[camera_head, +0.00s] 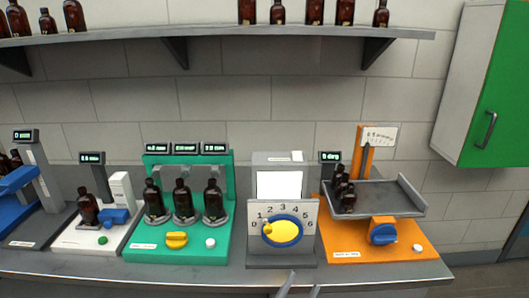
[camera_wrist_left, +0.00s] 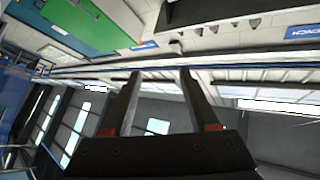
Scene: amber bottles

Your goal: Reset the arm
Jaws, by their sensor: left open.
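My left gripper (camera_head: 300,287) shows only as fingertips at the bottom edge of the head view, in front of the bench. In the left wrist view its two fingers (camera_wrist_left: 160,76) stand apart with nothing between them. The wrist view looks out over the room, with the ceiling, windows and a green cabinet door (camera_wrist_left: 90,22) in sight. Most of the left arm is hidden, and my right gripper is in neither view.
The bench (camera_head: 210,279) holds a green station (camera_head: 180,256) with three amber bottles, a grey dial box (camera_head: 283,160), an orange station (camera_head: 345,238) with bottles on its tray, and a white station (camera_head: 78,238). A bottle shelf (camera_head: 210,40) hangs above. A green cabinet (camera_head: 490,90) is at right.

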